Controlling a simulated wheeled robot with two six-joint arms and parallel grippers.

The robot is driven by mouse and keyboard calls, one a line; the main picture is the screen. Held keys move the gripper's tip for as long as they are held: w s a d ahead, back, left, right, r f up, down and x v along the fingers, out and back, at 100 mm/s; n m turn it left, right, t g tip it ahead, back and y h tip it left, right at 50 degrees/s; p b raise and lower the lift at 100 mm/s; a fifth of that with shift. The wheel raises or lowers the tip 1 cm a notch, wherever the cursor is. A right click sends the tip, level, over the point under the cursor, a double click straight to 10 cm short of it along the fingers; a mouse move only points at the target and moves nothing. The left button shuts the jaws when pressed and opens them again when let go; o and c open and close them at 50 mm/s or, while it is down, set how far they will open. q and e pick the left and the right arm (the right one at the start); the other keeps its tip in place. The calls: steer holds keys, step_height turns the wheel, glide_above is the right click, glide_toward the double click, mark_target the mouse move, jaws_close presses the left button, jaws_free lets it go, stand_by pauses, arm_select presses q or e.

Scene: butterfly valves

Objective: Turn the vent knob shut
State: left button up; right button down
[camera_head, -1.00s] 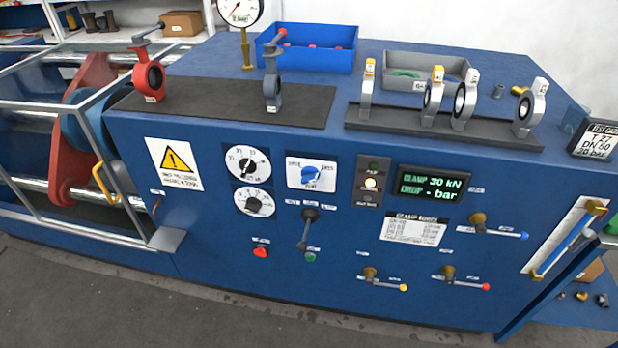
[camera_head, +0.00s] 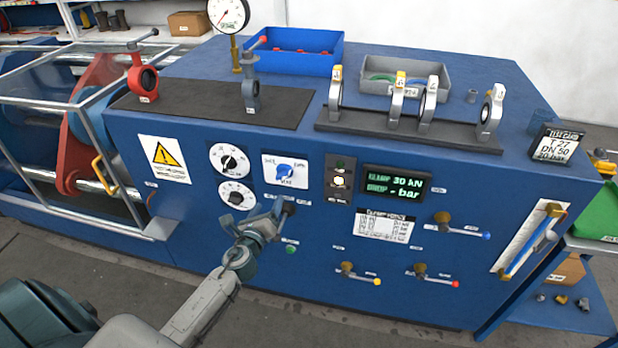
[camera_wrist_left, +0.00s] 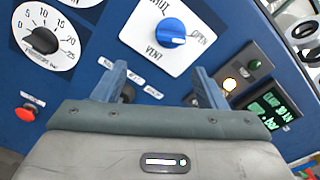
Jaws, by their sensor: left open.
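The blue vent knob (camera_head: 285,170) sits on a white plate on the blue front panel. In the left wrist view the knob (camera_wrist_left: 171,30) has a pale mark on its lower right edge, with OPEN printed to its right, VENT below and part of SHUT at the upper left. My left gripper (camera_head: 277,205) is just below the knob plate in the head view. In the left wrist view its open fingers (camera_wrist_left: 160,72) stand apart below the plate, clear of the knob, with nothing held. My right gripper is not in view.
A black-knobbed lever (camera_head: 289,207) is beside my left fingertips, partly hidden. Two white dials (camera_head: 229,160) are left of the plate; indicator lamps (camera_head: 339,180) and a green display (camera_head: 396,186) are right. A red button (camera_wrist_left: 27,113) shows in the wrist view.

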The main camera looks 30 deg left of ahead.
mark_target(280, 177)
arm_select(q)
steer(key=shift+m+t, duration=0.3)
steer(key=shift+m, duration=0.1)
steer(key=x, duration=0.3)
steer(key=r+x, duration=0.1)
steer(key=x, duration=0.7)
steer(key=shift+w+d+r+p, duration=0.15)
steer(key=shift+d+r+p, duration=0.15)
steer(key=shift+p, duration=0.1)
steer(key=c, duration=1)
